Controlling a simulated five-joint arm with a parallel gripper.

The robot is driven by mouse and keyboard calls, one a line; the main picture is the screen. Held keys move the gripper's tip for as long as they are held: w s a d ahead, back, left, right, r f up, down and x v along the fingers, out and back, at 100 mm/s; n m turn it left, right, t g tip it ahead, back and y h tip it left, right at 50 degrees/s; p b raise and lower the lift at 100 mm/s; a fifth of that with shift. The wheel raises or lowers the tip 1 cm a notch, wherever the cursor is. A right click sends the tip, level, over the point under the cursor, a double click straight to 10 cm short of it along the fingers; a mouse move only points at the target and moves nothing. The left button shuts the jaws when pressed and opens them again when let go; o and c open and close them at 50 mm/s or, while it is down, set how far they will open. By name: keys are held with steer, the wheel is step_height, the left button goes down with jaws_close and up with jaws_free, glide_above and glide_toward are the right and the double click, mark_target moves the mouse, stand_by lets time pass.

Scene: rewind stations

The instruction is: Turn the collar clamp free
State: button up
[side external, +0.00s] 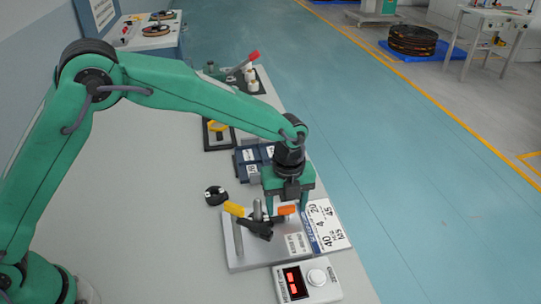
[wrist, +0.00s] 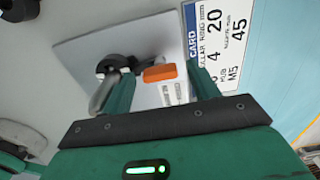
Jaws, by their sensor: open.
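The collar clamp (side external: 257,229) is a black piece by upright grey posts on a light metal plate (side external: 240,255). A yellow piece (side external: 234,209) sticks out at its left and an orange tab (side external: 287,210) at its right. In the wrist view the black clamp (wrist: 118,64) and the orange tab (wrist: 160,73) show over the plate (wrist: 85,50); the yellow piece is not seen there. My gripper (side external: 287,207) points down over the plate's back right. Its fingers are apart, one on each side of the orange tab, also in the wrist view (wrist: 161,82). Contact cannot be told.
A printed card (side external: 325,226) lies right of the plate, by the table edge. A white box (side external: 307,282) with a red display stands in front. A black disc (side external: 216,196) lies at the left. Blue blocks (side external: 247,162) stand behind. The table's left is clear.

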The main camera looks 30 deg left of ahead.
steer(key=c, duration=1)
steer(key=shift+n, duration=0.4)
steer(key=n, duration=0.8)
steer(key=shift+r+n, duration=0.1)
steer(key=shift+n, duration=0.3)
steer(key=n, duration=0.4)
steer(key=shift+n, duration=2.2)
